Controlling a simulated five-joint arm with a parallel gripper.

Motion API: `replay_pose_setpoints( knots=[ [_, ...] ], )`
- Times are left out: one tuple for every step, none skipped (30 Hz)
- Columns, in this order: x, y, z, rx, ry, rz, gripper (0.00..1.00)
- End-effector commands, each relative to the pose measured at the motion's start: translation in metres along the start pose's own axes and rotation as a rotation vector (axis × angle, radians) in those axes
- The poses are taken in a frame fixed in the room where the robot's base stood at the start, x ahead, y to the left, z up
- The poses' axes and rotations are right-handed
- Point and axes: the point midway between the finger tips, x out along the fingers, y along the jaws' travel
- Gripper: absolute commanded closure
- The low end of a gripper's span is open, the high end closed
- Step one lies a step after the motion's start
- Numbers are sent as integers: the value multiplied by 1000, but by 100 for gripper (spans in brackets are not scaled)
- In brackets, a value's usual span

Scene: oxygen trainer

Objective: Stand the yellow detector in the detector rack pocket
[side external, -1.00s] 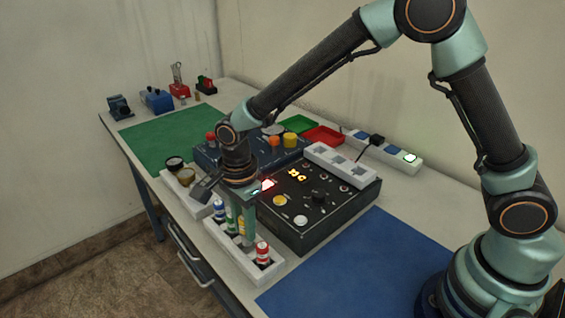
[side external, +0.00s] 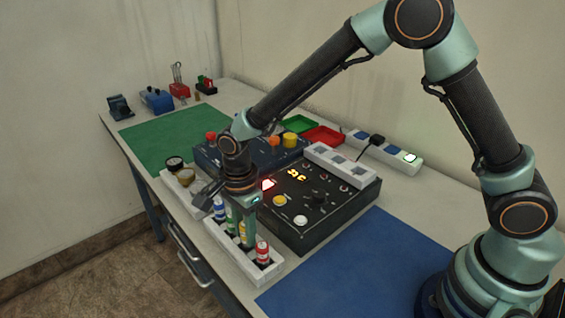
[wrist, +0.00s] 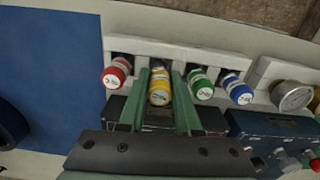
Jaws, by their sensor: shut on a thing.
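The yellow detector (wrist: 160,88) is between the two fingers of my gripper (wrist: 161,98), which is shut on it. In the side view the yellow detector (side external: 246,236) is partly hidden by my fingers. It is upright at the white detector rack (side external: 270,276), in line with the pocket between the red detector (side external: 262,252) and the green detector (side external: 230,222). The blue detector (side external: 219,208) stands at the rack's far end. I cannot tell how deep the yellow one sits in its pocket.
A black control box (side external: 318,222) with lit amber digits stands close beside the rack. A blue mat (side external: 345,270) lies to the right. Gauges (side external: 175,165) stand in a white holder beyond the rack, and a green mat (side external: 150,145) lies at the back.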

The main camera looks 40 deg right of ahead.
Motion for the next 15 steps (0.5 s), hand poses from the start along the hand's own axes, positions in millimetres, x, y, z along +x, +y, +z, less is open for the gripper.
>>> replay_pose_setpoints(
  knots=[
    [2,0,0,0,0,1,100],
    [2,0,0,0,0,1,100],
    [4,0,0,0,1,1,100],
    [4,0,0,0,1,1,100],
    [5,0,0,0,1,1,100],
    [6,0,0,0,1,1,100],
    [7,0,0,0,1,1,100],
    [8,0,0,0,0,1,100],
    [9,0,0,0,0,1,100],
    [10,0,0,0,0,1,100],
    [10,0,0,0,0,0,100],
    [11,0,0,0,0,0,100],
    [12,0,0,0,0,0,100],
    [13,0,0,0,0,0,100],
    [14,0,0,0,0,0,100]
  ],
)
